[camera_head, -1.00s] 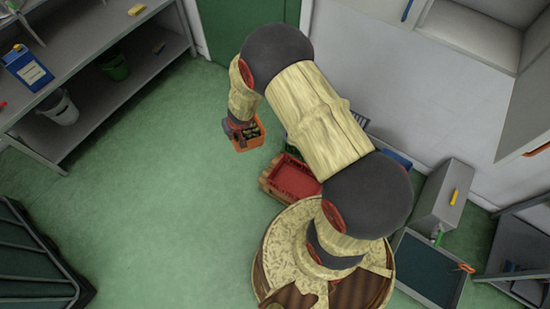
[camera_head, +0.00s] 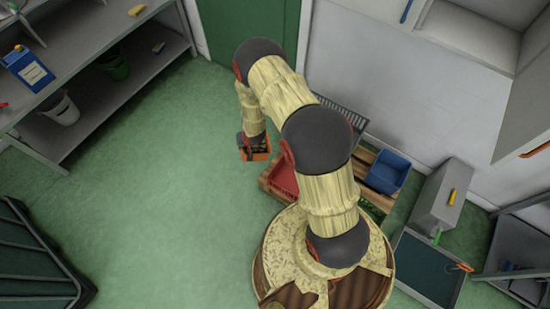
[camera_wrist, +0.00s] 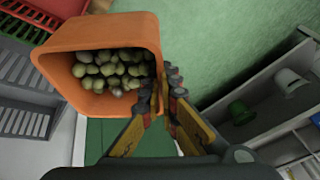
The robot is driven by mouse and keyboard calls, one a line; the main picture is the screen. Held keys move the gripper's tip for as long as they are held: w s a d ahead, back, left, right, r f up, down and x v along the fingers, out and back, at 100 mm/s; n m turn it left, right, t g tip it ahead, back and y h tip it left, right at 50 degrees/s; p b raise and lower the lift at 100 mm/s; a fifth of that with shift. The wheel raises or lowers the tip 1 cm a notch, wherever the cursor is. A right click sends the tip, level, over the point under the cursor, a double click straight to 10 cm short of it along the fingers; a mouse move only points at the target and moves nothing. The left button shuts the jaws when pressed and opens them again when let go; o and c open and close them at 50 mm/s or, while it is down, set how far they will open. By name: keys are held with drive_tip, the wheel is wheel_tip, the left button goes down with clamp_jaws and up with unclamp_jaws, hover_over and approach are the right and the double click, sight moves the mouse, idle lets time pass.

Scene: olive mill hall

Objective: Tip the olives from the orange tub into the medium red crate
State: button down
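The orange tub (camera_head: 259,154) hangs from my gripper (camera_head: 252,140), left of the red crate and apart from it in the picture. In the wrist view the tub (camera_wrist: 100,30) shows its open mouth, with several green olives (camera_wrist: 108,72) inside. My gripper (camera_wrist: 160,98) is shut on the tub's wall at the rim. The red crate (camera_head: 283,178) stands low beside my base, partly hidden by my arm. In the wrist view red crate parts (camera_wrist: 18,38) show at the upper left; I cannot tell which crate each belongs to.
A blue crate (camera_head: 388,170) and a dark grey slatted crate (camera_head: 345,112) stand right of my arm, near the wall. A grey shelf (camera_head: 100,100) with a blue container (camera_head: 28,68) and buckets is at the left. The green floor (camera_head: 150,200) between is clear.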

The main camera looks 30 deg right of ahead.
sight(259, 150)
drive_tip(key=d+f, duration=0.2)
drive_tip(key=f, duration=0.1)
drive_tip(key=s+d+f+m, duration=0.1)
drive_tip(key=d+f, duration=0.1)
drive_tip(key=f, duration=0.1)
drive_tip(key=s+d+f+m, duration=0.1)
drive_tip(key=d+f, duration=0.1)
drive_tip(key=f, duration=0.1)
drive_tip(key=shift+s+d+p, duration=0.2)
drive_tip(key=shift+d+p, duration=0.15)
drive_tip(key=shift+s+d+f+m+h+b, duration=0.25)
drive_tip(key=shift+s+d+f+m+b, duration=0.35)
drive_tip(key=shift+s+d+f, duration=1.5)
drive_tip(key=shift+s+d+f+m+h+b, duration=0.25)
drive_tip(key=shift+s+d+f+m+b, duration=0.5)
drive_tip(key=shift+f, duration=2.65)
drive_tip(key=s+d+r+m+t+y+b, duration=0.1)
drive_tip(key=s+d+m+t+y+b, duration=0.3)
drive_tip(key=s+d+t+y+b, duration=0.5)
drive_tip(key=shift+s+d+r+t+b, duration=0.45)
drive_tip(key=shift+d+t+b, duration=1.45)
drive_tip(key=shift+b, duration=3.35)
drive_tip(key=shift+a+f, duration=0.1)
drive_tip(key=shift+a, duration=0.1)
